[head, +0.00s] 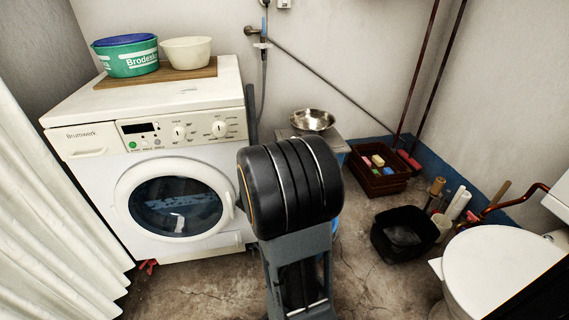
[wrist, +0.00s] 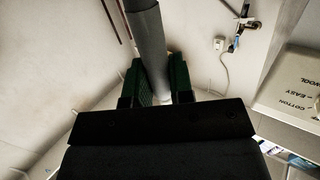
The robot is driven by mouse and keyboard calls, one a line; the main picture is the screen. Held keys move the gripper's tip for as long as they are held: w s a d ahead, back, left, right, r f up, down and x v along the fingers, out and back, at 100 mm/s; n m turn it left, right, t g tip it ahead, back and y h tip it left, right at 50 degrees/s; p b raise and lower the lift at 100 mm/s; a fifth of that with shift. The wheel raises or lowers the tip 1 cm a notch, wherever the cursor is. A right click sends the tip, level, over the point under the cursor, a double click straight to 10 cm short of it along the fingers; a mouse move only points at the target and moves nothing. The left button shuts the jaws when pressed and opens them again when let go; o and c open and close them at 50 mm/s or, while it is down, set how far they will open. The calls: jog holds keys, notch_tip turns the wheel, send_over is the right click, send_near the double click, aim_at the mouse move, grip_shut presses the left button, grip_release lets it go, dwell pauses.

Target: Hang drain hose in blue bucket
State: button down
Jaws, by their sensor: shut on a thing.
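In the wrist view, a grey drain hose (wrist: 146,35) runs up between the green-padded fingers of my gripper (wrist: 158,80), which is shut on it. The hose's lower part is hidden by the dark gripper body. In the head view, my own black arm hides the gripper. A dark grey upright strip (head: 251,103) at the washing machine's right edge may be part of the hose. Small blue patches (head: 335,226) show beside my arm. They may belong to the blue bucket, which is mostly hidden if it stands there.
A white washing machine (head: 100,110) stands left with a green tub (head: 128,62) and a cream bowl (head: 187,53) on a board. A metal bowl (head: 312,120) stands behind my arm. A brown crate (head: 378,182), black bin (head: 403,235) and toilet (head: 495,265) are right.

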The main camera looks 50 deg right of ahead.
notch_tip(320, 180, down, 42)
jog(key=b, duration=0.6)
jog(key=shift+f, duration=0.15)
dwell(3.5)
dwell(0.4)
jog(key=c, duration=0.9)
grip_release()
jog(key=p+v, duration=0.4)
jog(key=v, duration=1)
